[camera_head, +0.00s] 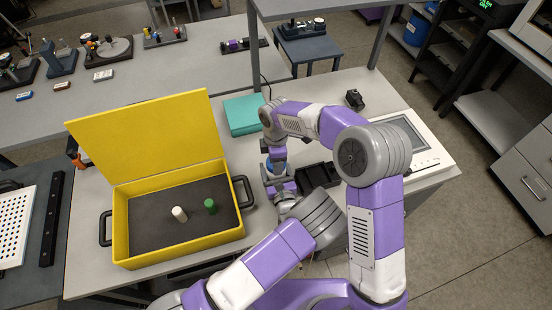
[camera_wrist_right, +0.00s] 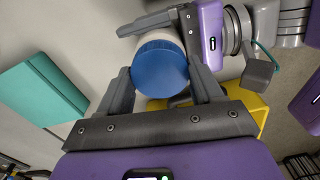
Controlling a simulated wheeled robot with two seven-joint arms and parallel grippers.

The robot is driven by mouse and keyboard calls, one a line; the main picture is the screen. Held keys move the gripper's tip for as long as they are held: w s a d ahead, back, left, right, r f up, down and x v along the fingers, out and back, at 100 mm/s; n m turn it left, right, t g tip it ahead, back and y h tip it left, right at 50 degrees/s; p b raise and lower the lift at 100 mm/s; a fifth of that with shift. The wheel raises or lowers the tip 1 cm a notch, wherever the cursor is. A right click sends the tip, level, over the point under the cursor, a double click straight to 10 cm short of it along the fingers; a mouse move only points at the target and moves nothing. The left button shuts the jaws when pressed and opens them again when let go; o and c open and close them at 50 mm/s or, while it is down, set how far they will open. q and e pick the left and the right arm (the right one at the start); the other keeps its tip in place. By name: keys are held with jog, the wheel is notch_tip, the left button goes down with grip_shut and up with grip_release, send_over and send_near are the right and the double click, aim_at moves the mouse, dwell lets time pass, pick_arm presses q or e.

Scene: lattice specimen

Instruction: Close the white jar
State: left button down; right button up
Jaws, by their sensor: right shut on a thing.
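The white jar (camera_wrist_right: 158,36) is mostly hidden behind its blue lid (camera_wrist_right: 161,68) in the right wrist view. My right gripper (camera_wrist_right: 165,82) has one finger on each side of the lid and is shut on it. The lid is at the jar's mouth; I cannot tell whether it is seated. My left gripper (camera_wrist_right: 168,60) comes in from the right in that view, its dark fingers on either side of the jar, apparently shut on it. In the head view my right gripper (camera_head: 276,166) is above my left gripper (camera_head: 279,186), and the arms hide most of the jar.
An open yellow case (camera_head: 121,228) on the left of the bench holds a white cylinder (camera_head: 179,214) and a green cylinder (camera_head: 211,206). A teal box (camera_head: 243,114) lies behind the grippers. A dark tray (camera_head: 318,175) and a white panel device (camera_head: 425,148) are to the right.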

jog(key=m, duration=0.6)
jog(key=shift+m, duration=0.3)
jog(key=m, duration=1.3)
jog(key=o, duration=1.2)
